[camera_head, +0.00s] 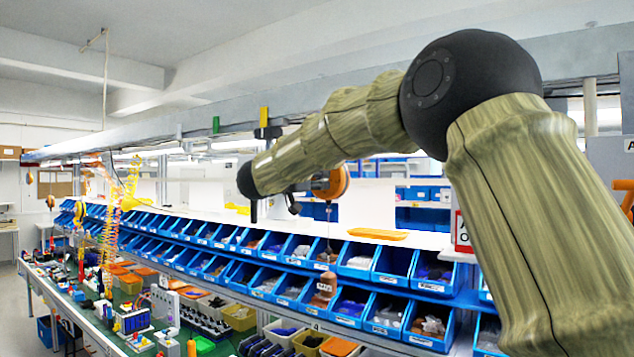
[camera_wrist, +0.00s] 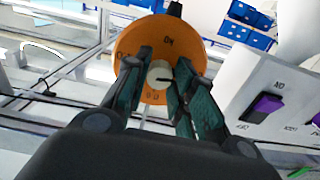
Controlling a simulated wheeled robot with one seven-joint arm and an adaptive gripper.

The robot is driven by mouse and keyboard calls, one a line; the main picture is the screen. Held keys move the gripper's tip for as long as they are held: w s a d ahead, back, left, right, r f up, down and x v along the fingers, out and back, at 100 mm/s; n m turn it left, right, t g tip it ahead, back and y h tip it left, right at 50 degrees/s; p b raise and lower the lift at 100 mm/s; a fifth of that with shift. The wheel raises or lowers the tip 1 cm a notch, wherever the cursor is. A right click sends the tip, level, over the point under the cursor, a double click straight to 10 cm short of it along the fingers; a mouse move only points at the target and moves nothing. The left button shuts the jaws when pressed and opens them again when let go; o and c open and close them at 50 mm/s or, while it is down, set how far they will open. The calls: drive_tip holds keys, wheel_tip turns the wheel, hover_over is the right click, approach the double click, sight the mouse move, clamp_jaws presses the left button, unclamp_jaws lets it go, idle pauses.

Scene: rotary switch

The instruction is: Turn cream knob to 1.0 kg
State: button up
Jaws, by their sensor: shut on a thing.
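The cream knob (camera_wrist: 158,76) shows in the wrist view, at the centre of a round orange housing (camera_wrist: 128,47). A dark pointer line runs across the knob toward the right. Dark markings, including "kg" near the top, are on the orange face; most of the scale is hidden behind the fingers. My gripper (camera_wrist: 160,80) is shut on the knob, one finger on its left and one on its right. In the head view the orange housing (camera_head: 338,182) hangs beyond the end of my arm; my gripper and the knob cannot be made out there.
A white panel (camera_wrist: 268,97) with purple switches stands right of the housing in the wrist view. In the head view, blue bins (camera_head: 372,262) line the shelf below, and a cluttered green bench (camera_head: 215,343) runs along the lower left.

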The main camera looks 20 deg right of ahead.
drive_tip(key=shift+f, duration=0.1)
drive_tip(key=m+b, duration=1.8)
drive_tip(key=m, duration=0.2)
drive_tip(key=shift+w+f, duration=0.1)
drive_tip(key=shift+f, duration=0.05)
drive_tip(key=m+b, duration=0.3)
drive_tip(key=m, duration=0.2)
drive_tip(key=shift+b, duration=0.4)
clamp_jaws()
drive_tip(key=m+b, duration=0.2)
drive_tip(key=m, duration=0.1)
drive_tip(key=m+b, duration=0.1)
drive_tip(key=m, duration=0.1)
drive_tip(key=shift+r, duration=0.25)
drive_tip(key=m+b, duration=0.2)
drive_tip(key=m, duration=0.3)
drive_tip(key=shift+r+m, duration=0.1)
drive_tip(key=shift+m, duration=0.3)
drive_tip(key=shift+r+m+b, duration=0.15)
drive_tip(key=shift+m+b, duration=0.6)
drive_tip(key=shift+m, duration=1.05)
